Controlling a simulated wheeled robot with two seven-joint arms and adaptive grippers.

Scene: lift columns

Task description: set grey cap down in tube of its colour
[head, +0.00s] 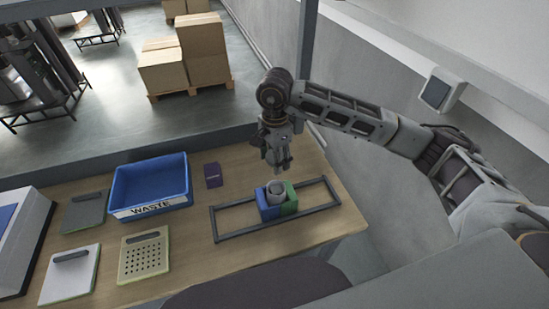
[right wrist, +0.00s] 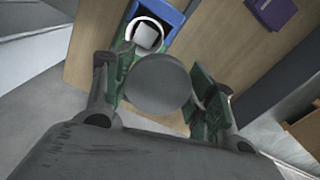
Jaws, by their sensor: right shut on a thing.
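My right gripper (head: 281,170) is shut on the grey cap. In the right wrist view the cap (right wrist: 158,85) is a plain grey disc between the two fingers (right wrist: 155,90). The gripper points down, just above a small cluster of tubes. The cluster has a blue part (head: 264,207) on the left, a green part (head: 290,200) on the right, and a grey round tube (head: 277,188) between them. In the right wrist view a pale round rim (right wrist: 147,22) shows beyond the cap, beside blue. The cap hides part of the cluster there. My left gripper is not in view.
A dark rectangular frame (head: 232,232) lies around the tubes on the wooden table (head: 190,248). A blue WASTE bin (head: 150,208) and a purple box (head: 213,175) stand to the left. Flat panels, one perforated (head: 145,256), lie further left.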

